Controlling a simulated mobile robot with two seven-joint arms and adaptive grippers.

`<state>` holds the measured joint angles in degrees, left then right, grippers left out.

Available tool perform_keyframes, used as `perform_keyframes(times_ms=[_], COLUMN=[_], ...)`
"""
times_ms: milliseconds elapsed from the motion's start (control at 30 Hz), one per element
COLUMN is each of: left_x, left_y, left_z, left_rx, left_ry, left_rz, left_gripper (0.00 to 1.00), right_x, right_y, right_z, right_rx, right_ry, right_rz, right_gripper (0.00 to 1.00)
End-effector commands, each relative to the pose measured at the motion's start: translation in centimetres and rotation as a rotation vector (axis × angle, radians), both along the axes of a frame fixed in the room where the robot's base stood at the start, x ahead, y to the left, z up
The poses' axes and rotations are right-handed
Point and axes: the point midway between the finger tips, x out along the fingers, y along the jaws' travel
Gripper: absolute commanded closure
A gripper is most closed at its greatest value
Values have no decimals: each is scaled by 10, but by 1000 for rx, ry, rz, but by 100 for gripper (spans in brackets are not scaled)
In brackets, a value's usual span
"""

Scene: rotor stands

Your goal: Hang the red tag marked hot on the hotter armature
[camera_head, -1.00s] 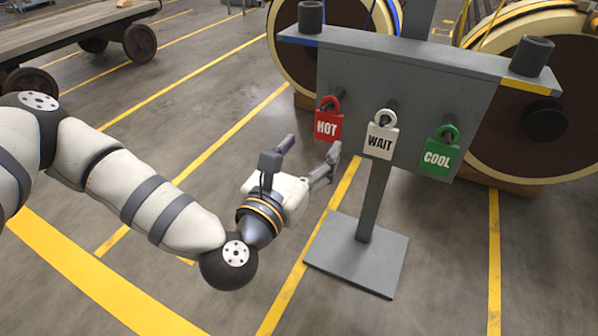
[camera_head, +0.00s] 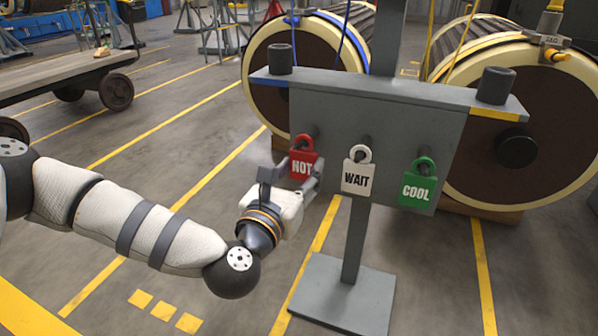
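The red HOT tag (camera_head: 302,165) hangs from a peg at the left of the grey board (camera_head: 385,120). My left gripper (camera_head: 300,172) is at this tag, its fingers apart on either side of it; contact cannot be told. The left armature (camera_head: 305,65) stands behind the board, with a blue strap. My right gripper is not in view.
The white WAIT tag (camera_head: 356,178) and the green COOL tag (camera_head: 418,190) hang to the right on the same board. The board's post stands on a grey foot plate (camera_head: 343,295). A cart (camera_head: 70,75) stands at the far left. The floor between is clear.

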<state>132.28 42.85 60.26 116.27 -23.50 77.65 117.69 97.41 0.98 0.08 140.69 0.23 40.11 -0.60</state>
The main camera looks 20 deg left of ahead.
Motion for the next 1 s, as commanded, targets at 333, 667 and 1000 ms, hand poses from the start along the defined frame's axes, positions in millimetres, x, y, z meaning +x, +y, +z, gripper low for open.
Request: perform_keyframes(times_ms=[333, 667, 1000], left_x=[0, -17, -47], left_y=[0, 1, 2], left_z=[2, 11, 17], left_rx=[0, 1, 0], left_ry=[0, 0, 0], left_rz=[0, -1, 1], left_gripper=[86, 86, 86], right_x=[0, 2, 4], right_y=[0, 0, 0], right_z=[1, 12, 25], right_rx=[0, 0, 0], right_ry=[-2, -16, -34], right_rz=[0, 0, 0], right_gripper=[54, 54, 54])
